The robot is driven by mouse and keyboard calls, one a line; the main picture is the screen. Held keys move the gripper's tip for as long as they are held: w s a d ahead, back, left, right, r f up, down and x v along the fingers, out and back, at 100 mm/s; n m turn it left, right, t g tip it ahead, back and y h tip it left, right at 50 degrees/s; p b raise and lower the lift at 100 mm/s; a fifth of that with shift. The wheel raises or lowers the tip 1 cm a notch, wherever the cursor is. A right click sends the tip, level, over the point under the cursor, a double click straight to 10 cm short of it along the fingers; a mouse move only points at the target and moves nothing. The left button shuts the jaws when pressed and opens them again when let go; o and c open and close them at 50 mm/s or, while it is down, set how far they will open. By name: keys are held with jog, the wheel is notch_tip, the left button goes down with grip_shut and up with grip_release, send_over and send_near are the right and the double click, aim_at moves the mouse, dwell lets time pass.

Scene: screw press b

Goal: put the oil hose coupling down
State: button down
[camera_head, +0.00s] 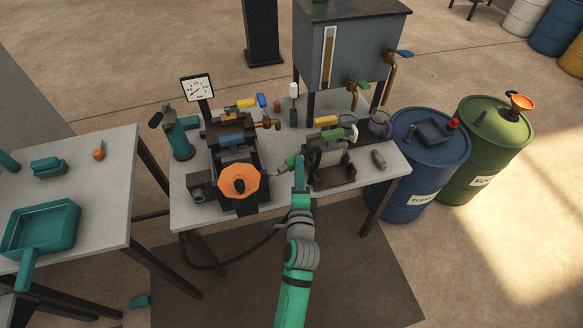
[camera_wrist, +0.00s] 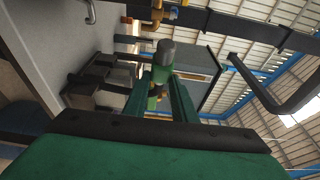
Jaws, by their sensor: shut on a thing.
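My gripper (camera_head: 293,163) is over the middle of the workbench, between the orange-wheeled press and a black-framed stand. In the head view the coupling is too small and covered by the gripper to make out clearly. A black hose (camera_head: 228,261) loops below the bench's front edge and runs up toward my arm. I cannot tell whether the coupling touches anything.
The press with its orange wheel (camera_head: 238,181) stands close on the left. The workbench (camera_head: 187,215) has little bare surface. A grey tank (camera_head: 362,50) stands behind.

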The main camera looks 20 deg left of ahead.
jog(key=shift+w+a+f, duration=0.65)
jog(key=shift+w+f, duration=0.35)
jog(key=shift+f, duration=0.65)
jog(key=shift+w+a+f, duration=0.65)
jog(key=shift+w+f, duration=0.4)
jog(key=shift+f, duration=0.65)
jog(key=shift+w+a+f, duration=0.65)
jog(key=shift+w+f, duration=0.35)
jog(key=shift+f, duration=0.65)
jog(key=shift+f, duration=0.6)
jog(key=c, duration=1.5)
grip_release()
jog(key=shift+o, duration=0.2)
jog(key=shift+r, duration=0.1)
